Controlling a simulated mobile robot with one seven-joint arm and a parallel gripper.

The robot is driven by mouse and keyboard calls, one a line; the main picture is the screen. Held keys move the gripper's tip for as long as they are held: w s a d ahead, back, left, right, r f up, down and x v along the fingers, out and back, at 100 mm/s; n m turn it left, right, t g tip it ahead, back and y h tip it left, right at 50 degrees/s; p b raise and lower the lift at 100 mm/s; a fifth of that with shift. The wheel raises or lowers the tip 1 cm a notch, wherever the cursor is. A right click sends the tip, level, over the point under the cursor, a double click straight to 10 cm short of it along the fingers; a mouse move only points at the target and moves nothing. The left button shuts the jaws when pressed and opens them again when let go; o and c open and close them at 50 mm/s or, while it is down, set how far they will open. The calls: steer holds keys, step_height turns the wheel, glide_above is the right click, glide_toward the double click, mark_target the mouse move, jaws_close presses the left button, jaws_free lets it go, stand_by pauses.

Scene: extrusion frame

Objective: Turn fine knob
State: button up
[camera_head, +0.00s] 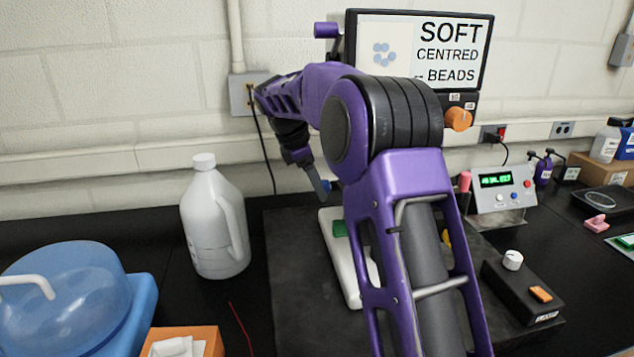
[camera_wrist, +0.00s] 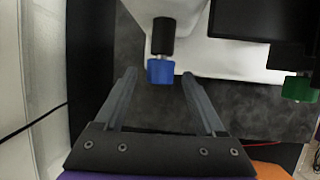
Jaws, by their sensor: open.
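In the wrist view a blue knob (camera_wrist: 160,72) sits on the end of a black shaft (camera_wrist: 163,37) that comes out of a white body (camera_wrist: 220,57). A green knob (camera_wrist: 297,89) is at the right edge. No label shows which one is the fine knob. My gripper (camera_wrist: 159,75) is open, with one fingertip on each side of the blue knob and a gap on both sides. I cannot tell whether the knob is at fingertip depth. In the head view my gripper (camera_head: 318,184) is small at the left of my arm, above the white base (camera_head: 342,270), which my arm partly hides.
A white jug (camera_head: 214,225) stands left of the dark mat (camera_head: 290,290). A blue container (camera_head: 70,300) and an orange box (camera_head: 185,340) are at front left. A black control box (camera_head: 515,285) and a display unit (camera_head: 503,190) are right. A sign (camera_head: 430,50) hangs behind.

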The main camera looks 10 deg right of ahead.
jaws_close()
stand_by(0.4)
steer(key=shift+f+t+b, duration=0.15)
steer(key=shift+t+b, duration=0.15)
steer(key=shift+b, duration=0.4)
steer(key=shift+s+f+m+t+h+b, duration=0.1)
steer(key=shift+s+m+t+b, duration=0.2)
steer(key=shift+t+b, duration=1.25)
steer(key=shift+s+f+m+t+h+b, duration=0.1)
steer(key=shift+m+t+b, duration=0.25)
steer(key=shift+t+b, duration=1.15)
steer(key=shift+s+m+t+h+b, duration=0.1)
steer(key=shift+s+m+t+b, duration=0.2)
steer(key=shift+t+b, duration=1.25)
steer(key=shift+w+g+b, duration=0.1)
steer(key=shift+g+b, duration=0.2)
steer(key=shift+b, duration=0.15)
